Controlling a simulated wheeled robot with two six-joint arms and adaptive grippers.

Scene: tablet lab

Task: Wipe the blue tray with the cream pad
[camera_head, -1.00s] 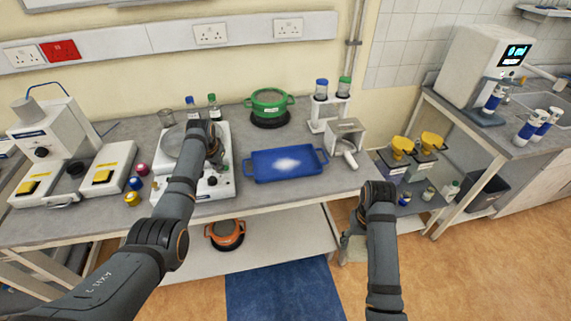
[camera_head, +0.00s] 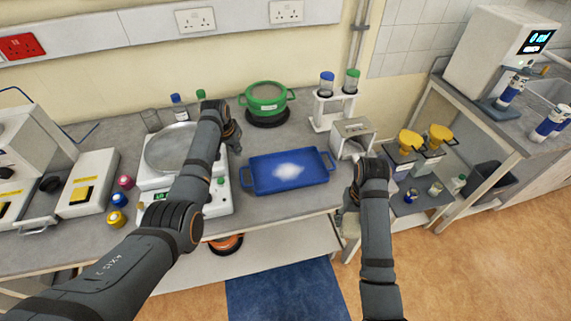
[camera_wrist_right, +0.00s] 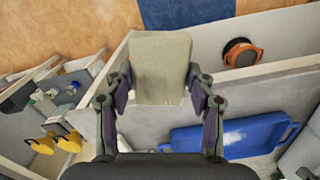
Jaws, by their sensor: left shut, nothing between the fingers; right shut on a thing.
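The blue tray (camera_head: 258,183) with two end handles lies flat on the grey bench, with a white powdery patch (camera_head: 291,171) in its middle. It also shows in the right wrist view (camera_wrist_right: 190,139), partly cut off by my gripper's body. My right gripper (camera_wrist_right: 160,92) is shut on the cream pad (camera_wrist_right: 160,66), a flat block held by its sides. In the head view the pad (camera_head: 350,226) is mostly hidden by my right arm, low at the bench's front edge, right of the tray and apart from it. My left gripper (camera_head: 233,136) is shut and empty, left of the tray beside the white scale.
The white scale (camera_head: 215,205) stands left of the tray. A green pot (camera_head: 266,98) is behind it. A white bottle rack (camera_head: 331,112) and a grey box-shaped device (camera_head: 352,135) stand at the right. An orange pot (camera_wrist_right: 242,53) sits on the lower shelf.

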